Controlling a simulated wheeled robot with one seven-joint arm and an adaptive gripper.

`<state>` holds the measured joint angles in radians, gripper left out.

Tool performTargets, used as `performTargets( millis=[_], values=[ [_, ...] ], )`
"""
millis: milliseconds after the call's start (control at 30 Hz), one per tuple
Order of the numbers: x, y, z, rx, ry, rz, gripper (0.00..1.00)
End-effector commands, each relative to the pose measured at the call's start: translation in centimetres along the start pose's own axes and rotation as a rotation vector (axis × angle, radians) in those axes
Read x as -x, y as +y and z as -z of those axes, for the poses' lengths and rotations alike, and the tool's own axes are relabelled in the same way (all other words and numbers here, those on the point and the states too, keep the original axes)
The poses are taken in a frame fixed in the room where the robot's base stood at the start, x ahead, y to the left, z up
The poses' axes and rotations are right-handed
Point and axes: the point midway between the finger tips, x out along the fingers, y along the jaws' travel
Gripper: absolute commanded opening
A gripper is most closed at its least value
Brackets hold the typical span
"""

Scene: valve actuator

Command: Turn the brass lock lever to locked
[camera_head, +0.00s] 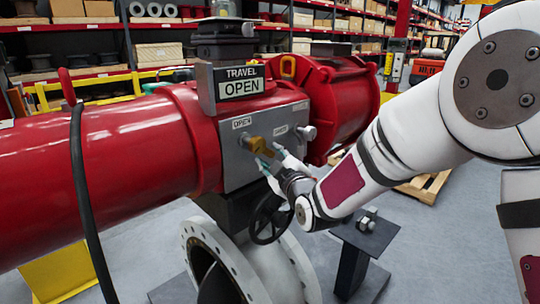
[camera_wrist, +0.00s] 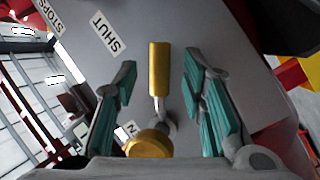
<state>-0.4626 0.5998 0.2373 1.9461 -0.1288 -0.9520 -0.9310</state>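The brass lock lever (camera_head: 260,145) sits on the grey front plate (camera_head: 240,165) of the red actuator, below the travel sign. In the wrist view a brass bar (camera_wrist: 159,68) stands upright in the picture, on a thin steel stem. A rounded brass piece (camera_wrist: 150,146) shows below it, partly cut off by my gripper's body. My gripper (camera_head: 270,164) is at the lever in the head view. In the wrist view my gripper (camera_wrist: 160,85) is open, with one teal-padded finger on each side of the bar and gaps between. Neither finger visibly touches it.
A SHUT label (camera_wrist: 107,33) is on the plate, upper left of the bar. A sign (camera_head: 241,82) reads TRAVEL OPEN. A steel stud (camera_head: 305,133) sticks out right of the lever. A black handwheel (camera_head: 267,220) is below my gripper. A black hose (camera_head: 84,200) hangs at left.

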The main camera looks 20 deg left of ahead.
Motion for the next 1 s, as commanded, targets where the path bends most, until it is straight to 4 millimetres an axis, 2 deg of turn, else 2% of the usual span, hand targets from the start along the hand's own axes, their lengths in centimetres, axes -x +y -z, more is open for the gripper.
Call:
performTargets(
  millis=[200,467,633,1000],
  values=[
    [-1.31,-0.04,-0.01,0.0,-0.001,0.001,0.38],
    [-1.4,-0.01,-0.01,0.0,0.0,0.0,0.38],
    [-1.39,0.0,-0.01,0.0,0.0,0.0,0.01],
    [-1.34,-0.13,0.02,-0.015,-0.004,0.006,0.0]
  ],
)
